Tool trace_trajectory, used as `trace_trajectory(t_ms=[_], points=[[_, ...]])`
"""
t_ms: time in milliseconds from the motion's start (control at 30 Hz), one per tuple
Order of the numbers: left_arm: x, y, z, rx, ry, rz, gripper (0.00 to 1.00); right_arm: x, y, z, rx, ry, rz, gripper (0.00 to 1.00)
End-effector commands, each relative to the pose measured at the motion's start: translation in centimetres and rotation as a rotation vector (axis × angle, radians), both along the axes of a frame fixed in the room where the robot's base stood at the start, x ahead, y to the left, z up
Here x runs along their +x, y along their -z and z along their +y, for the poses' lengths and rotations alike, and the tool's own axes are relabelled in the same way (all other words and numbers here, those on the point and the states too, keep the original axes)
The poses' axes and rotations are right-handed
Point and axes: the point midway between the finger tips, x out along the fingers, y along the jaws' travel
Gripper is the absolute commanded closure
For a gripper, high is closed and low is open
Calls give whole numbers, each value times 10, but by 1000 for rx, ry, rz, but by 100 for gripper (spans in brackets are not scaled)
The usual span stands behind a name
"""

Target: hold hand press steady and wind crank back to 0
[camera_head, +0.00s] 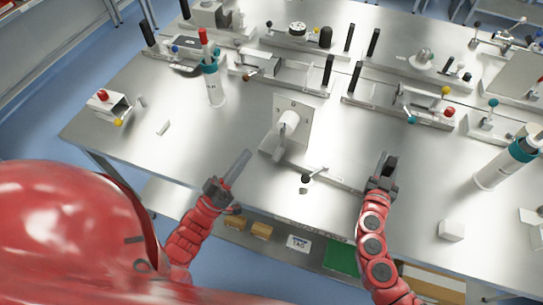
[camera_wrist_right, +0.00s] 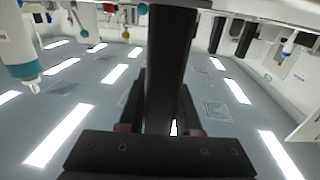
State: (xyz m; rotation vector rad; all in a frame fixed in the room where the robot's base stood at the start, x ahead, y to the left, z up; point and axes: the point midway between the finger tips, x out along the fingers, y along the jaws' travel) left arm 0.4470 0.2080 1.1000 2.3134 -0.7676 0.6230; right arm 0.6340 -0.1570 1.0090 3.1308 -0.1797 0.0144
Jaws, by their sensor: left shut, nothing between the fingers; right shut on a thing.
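A metal device with an upright plate (camera_head: 306,118) and a white cylinder (camera_head: 289,118) stands in the middle of the table; I take it for the hand press. A lever (camera_head: 280,146) hangs at its front. My right gripper (camera_head: 386,158) is at the table's front edge, right of the device. It is shut on a dark bar (camera_wrist_right: 170,70), which runs up between its fingers in the right wrist view. I cannot tell whether this bar is the crank handle. No scale reading is legible.
A white bottle with a teal collar (camera_head: 214,88) stands back left, another (camera_head: 502,165) at right. A white block (camera_head: 451,230) sits front right. Fixtures with levers line the back.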

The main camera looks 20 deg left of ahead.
Motion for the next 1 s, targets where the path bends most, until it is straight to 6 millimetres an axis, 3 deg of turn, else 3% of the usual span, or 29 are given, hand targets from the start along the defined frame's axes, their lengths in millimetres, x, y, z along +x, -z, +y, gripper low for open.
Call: trace_trajectory(t_ms=[33, 200, 400, 667, 1000], points=[[4, 16, 7, -34, 48, 118, 100, -3, 13, -1, 7, -1, 25, 100], [15, 66, 32, -228, 156, 521, 100, -3, 13, -1, 8, -1, 25, 100], [15, 106, 53, -426, 165, 817, 100, -3, 13, -1, 8, -1, 25, 100], [22, 120, 58, -511, 156, 916, 100, -3, 13, -1, 8, -1, 24, 100], [83, 122, 35, -512, 157, 913, 100, -3, 12, -1, 8, -1, 24, 100]])
